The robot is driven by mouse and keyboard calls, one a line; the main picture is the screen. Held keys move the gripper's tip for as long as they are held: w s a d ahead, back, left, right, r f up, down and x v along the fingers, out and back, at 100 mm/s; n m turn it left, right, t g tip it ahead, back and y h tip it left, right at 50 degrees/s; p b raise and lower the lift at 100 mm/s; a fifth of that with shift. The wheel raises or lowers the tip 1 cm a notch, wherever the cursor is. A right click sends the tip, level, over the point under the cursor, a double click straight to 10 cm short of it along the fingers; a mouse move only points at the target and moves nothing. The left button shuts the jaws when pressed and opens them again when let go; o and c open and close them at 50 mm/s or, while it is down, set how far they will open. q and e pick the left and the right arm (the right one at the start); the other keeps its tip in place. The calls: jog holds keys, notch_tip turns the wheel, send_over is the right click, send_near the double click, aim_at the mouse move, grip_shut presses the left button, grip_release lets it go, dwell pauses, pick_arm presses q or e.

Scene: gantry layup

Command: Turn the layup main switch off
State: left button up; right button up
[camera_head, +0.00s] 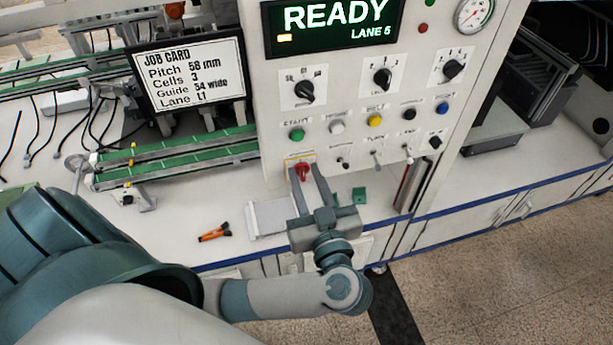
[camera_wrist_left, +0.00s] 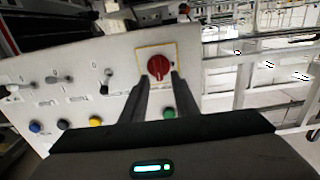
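The main switch (camera_head: 303,171) is a red rotary knob on a yellow-edged plate, low on the left of the white control panel (camera_head: 349,98). It also shows in the left wrist view (camera_wrist_left: 158,67), between and just beyond my fingertips. My left gripper (camera_head: 306,172) is open, with one finger on each side of the red knob. I cannot tell whether the fingers touch it. The display (camera_head: 333,22) reads READY, LANE 5. My right gripper is not in view.
Above the switch are a green button (camera_head: 297,134), other coloured buttons, small toggles and black rotary knobs (camera_head: 304,91). A job card (camera_head: 188,77) stands at the left. An orange-and-black tool (camera_head: 215,233) and a green block (camera_head: 359,195) lie on the bench.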

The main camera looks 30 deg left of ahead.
pick_arm(q)
grip_shut()
jog(key=shift+n, duration=0.4)
jog(key=n, duration=0.1)
jog(key=n+p, duration=0.1)
jog(key=n, duration=0.1)
jog(key=shift+s+a, duration=0.15)
jog(key=shift+s, duration=0.1)
jog(key=n, duration=0.4)
jog(key=shift+s+a+f, duration=0.2)
jog(key=shift+f, duration=0.05)
jog(key=n+b, duration=0.1)
jog(key=n, duration=0.2)
jog(key=f+n+b, duration=0.1)
jog(key=n, duration=0.2)
jog(key=n+b, duration=0.1)
jog(key=n, duration=0.3)
jog(key=shift+s+a+f+b, duration=0.2)
jog(key=shift+s+b, duration=0.05)
jog(key=shift+b, duration=0.1)
jog(key=shift+n, duration=0.3)
